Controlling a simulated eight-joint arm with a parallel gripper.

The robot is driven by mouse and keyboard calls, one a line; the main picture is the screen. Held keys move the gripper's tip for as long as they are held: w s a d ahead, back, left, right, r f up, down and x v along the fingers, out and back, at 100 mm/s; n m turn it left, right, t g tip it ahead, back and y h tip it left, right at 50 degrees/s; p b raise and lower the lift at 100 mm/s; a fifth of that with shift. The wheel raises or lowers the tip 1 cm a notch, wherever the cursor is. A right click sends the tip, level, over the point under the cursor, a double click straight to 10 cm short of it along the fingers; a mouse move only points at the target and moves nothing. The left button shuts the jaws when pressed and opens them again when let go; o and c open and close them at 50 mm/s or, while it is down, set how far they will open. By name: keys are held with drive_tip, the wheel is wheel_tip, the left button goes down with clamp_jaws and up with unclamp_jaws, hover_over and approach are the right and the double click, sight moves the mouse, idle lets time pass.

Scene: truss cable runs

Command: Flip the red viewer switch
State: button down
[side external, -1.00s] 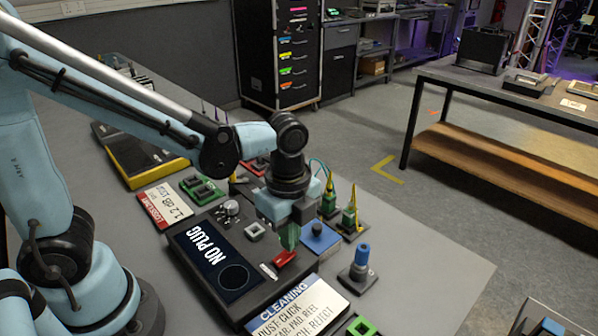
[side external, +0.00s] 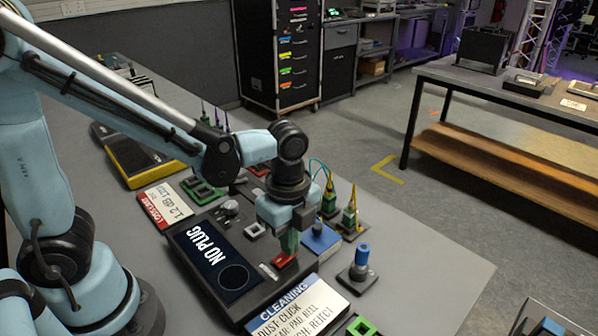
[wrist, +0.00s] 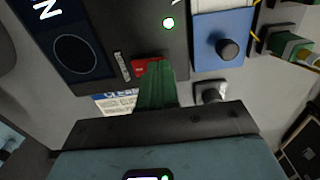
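The red viewer switch (side external: 284,259) sits at the front right of the dark viewer box (side external: 238,307). The box's screen (side external: 211,258) reads "NO PLUG". My gripper (side external: 289,249) points down at the switch, its green fingers closed together with nothing visible between them. In the wrist view the fingertips (wrist: 157,68) overlap the right part of the red switch (wrist: 139,66) and hide some of it. The tips appear to touch the switch or be just above it; I cannot tell which.
A blue box (side external: 319,242) with a dark knob stands right of the viewer. A blue-capped part (side external: 361,256) stands farther right. A white cleaning sign (side external: 301,309) lies in front. Green connectors with yellow boots (side external: 350,214) stand behind.

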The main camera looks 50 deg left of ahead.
drive_tip(key=shift+f, duration=0.2)
drive_tip(key=shift+r, duration=3.55)
drive_tip(key=shift+a+n, duration=0.3)
drive_tip(key=shift+n, duration=0.1)
drive_tip(key=a+r+n+t, duration=0.1)
drive_tip(key=a+n+t, duration=0.6)
drive_tip(key=n, duration=1)
drive_tip(key=shift+s+a+r, duration=0.25)
drive_tip(key=shift+s+a, duration=0.15)
drive_tip(key=shift+a, duration=0.55)
